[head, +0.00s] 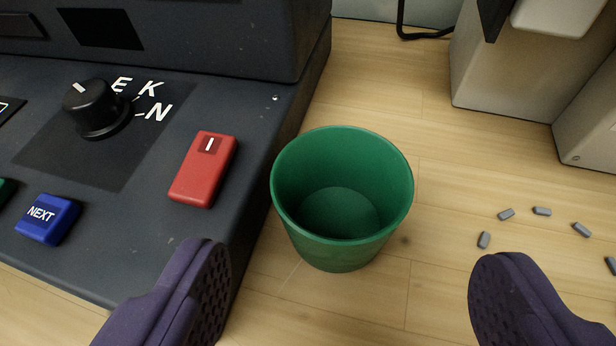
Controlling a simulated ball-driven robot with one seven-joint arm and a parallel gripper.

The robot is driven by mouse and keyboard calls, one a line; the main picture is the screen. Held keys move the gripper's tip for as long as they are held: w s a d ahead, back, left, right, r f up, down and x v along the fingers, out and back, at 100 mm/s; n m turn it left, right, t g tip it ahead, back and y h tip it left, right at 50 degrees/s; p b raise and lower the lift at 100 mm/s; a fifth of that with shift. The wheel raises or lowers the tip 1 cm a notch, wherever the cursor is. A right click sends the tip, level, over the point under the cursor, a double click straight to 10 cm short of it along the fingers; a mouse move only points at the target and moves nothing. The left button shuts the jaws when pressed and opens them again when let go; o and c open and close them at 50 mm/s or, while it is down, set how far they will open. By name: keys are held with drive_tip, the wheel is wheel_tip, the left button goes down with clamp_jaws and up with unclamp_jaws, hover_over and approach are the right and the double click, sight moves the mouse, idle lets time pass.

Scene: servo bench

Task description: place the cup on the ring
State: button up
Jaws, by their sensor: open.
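A green cup (342,252) stands upright on the wooden bench top, close to the right side of a dark control unit. Its inside looks empty. My gripper (350,292) is open, with one dark purple padded finger at the lower left and the other at the lower right. The cup lies ahead of the fingers, roughly between their directions, and neither finger appears to touch it. The left finger overlaps the front edge of the control unit in the picture. No ring can be made out in this view.
The dark control unit (255,215) fills the left, with a black knob (95,108), a red switch (204,170) and a blue NEXT button (47,219). Several small grey pegs (541,211) lie at right. Pale machine blocks (505,75) and a black cable (425,35) are at the back.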

drive_tip(key=b, duration=0.2)
approach(339, 156)
drive_tip(key=x, duration=0.4)
drive_tip(key=shift+f, duration=0.15)
drive_tip(key=c, duration=0.8)
